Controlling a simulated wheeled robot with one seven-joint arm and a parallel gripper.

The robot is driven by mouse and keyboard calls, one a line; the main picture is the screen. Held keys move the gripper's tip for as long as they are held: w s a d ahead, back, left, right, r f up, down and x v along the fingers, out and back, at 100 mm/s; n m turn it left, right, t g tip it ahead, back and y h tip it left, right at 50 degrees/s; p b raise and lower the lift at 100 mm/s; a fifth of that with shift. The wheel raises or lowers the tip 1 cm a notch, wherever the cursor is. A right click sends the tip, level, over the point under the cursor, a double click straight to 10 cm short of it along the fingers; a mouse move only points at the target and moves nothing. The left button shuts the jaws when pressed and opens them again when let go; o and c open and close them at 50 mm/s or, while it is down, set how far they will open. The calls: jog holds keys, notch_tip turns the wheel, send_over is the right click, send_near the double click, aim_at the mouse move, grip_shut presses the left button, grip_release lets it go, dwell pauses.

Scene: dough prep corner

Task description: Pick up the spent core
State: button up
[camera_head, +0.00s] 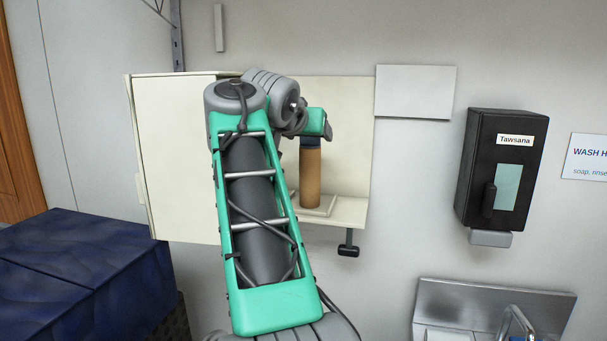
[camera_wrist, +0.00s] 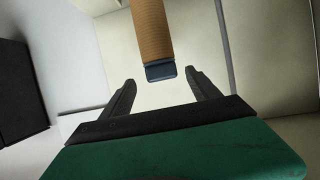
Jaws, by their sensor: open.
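The spent core (camera_head: 310,180), a brown tube with a dark blue end, stands upright on a small cream base (camera_head: 320,210) in the open cream holder. In the wrist view the core (camera_wrist: 151,28) comes down from the top edge, its dark blue end (camera_wrist: 160,72) lying between the fingertips. My gripper (camera_wrist: 160,80) is open, with a finger on each side of that end and no visible contact. In the head view my gripper is at the core's top, its fingers mostly hidden. How deep the core sits between the fingers I cannot tell.
The cream holder's back panel (camera_head: 352,110) and its left door (camera_head: 180,120) flank my arm. A black knob (camera_head: 348,245) hangs below the shelf. A black dispenser (camera_head: 502,165) is on the wall at right, above a metal sink (camera_head: 490,300). A dark blue-covered block (camera_head: 80,270) stands lower left.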

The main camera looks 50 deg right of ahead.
jog(key=x, duration=0.3)
jog(key=p+x, duration=0.1)
jog(key=x, duration=0.2)
jog(key=shift+w+d+f, duration=0.2)
jog(key=shift+w+f, duration=0.05)
jog(key=shift+f, duration=0.1)
jog(key=shift+a, duration=0.1)
jog(key=shift+c, duration=0.3)
grip_shut()
